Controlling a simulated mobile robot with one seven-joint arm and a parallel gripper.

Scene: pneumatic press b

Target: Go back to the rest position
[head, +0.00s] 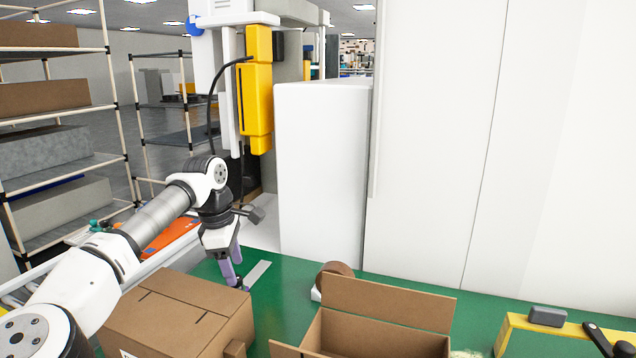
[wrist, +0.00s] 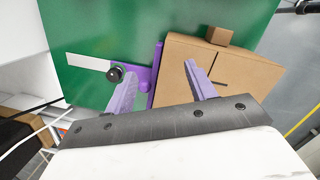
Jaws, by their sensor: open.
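My gripper (head: 233,268) is at the end of my white arm, pointing down over the green table beside a closed cardboard box. In the wrist view its two purple fingers (wrist: 160,82) are spread apart. A purple piece with a round black knob (wrist: 116,74) shows between and beyond the fingers. I cannot tell whether the fingers touch it. A flat light metal strip (head: 258,273) lies on the table just right of the gripper; it also shows in the wrist view (wrist: 85,63).
The closed box (head: 180,315) stands close to my gripper. An open box (head: 375,335), a brown tape roll (head: 335,270) and a yellow stand (head: 510,335) are to the right. Behind are a yellow press cylinder (head: 256,100) and a white cabinet (head: 320,170). Shelving (head: 110,110) is left.

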